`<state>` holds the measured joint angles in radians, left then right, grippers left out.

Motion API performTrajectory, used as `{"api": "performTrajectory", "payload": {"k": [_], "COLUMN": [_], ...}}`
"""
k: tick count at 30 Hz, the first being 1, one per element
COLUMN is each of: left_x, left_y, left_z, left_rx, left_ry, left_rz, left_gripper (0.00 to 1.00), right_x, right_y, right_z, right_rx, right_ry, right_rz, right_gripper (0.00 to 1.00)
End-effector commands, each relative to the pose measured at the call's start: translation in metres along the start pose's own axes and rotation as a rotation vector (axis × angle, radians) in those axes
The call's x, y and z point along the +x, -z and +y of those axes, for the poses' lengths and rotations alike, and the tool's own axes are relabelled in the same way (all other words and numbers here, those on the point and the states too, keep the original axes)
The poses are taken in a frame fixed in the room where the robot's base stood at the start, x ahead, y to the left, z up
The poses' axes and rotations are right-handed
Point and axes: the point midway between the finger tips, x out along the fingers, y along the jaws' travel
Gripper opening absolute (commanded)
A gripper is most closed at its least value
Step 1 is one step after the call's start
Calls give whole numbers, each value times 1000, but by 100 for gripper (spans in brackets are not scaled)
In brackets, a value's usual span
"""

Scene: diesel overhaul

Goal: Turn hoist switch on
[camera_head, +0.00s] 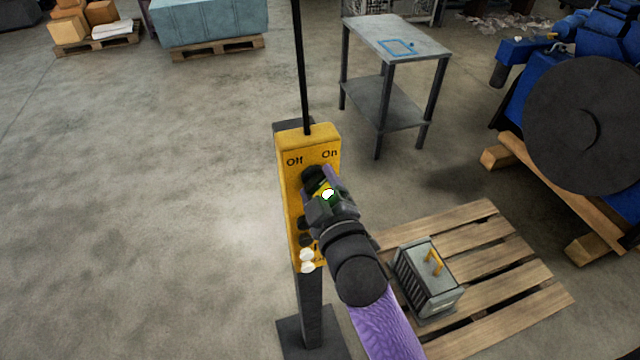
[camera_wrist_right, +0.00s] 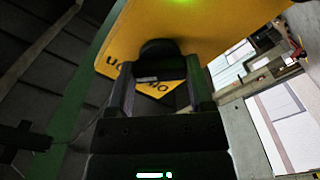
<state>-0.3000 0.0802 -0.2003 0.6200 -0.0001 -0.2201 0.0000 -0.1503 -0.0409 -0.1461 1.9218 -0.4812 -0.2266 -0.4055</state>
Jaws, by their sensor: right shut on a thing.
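The yellow hoist control box (camera_head: 291,190) stands on a dark post, with "Off" printed at its upper left and "On" at its upper right. A black rotary switch (camera_head: 311,174) sits below the words, partly hidden by my right gripper (camera_head: 318,186). In the right wrist view, the gripper (camera_wrist_right: 160,82) has its two fingers on either side of the black switch (camera_wrist_right: 160,50) and is shut on it. Which word the switch points to cannot be told. My left gripper is not in view.
Lower on the box are black and white buttons (camera_head: 307,260). A wooden pallet (camera_head: 520,290) with a grey ribbed case (camera_head: 425,285) lies to the right. A grey metal table (camera_head: 385,35) and a blue engine (camera_head: 600,45) stand behind. The floor at left is clear.

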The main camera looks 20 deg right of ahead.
Motion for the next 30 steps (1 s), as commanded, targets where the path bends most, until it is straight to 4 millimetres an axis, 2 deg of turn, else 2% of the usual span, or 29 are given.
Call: {"api": "performTrajectory", "payload": {"k": [17,18,21,22,30], "left_x": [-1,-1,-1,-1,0], "left_y": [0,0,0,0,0], "left_z": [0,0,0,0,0], "left_rx": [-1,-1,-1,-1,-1], "left_ry": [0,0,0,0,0], "left_rz": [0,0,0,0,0], "left_gripper": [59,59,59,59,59], "right_x": [0,0,0,0,-3], "right_y": [1,1,1,1,0], "right_z": [1,1,1,1,0], "right_rx": [29,29,29,29,29], "right_ry": [-2,-2,-2,-2,0], "right_rz": [2,3,2,2,1], "right_gripper": [9,72,93,99,100]}}
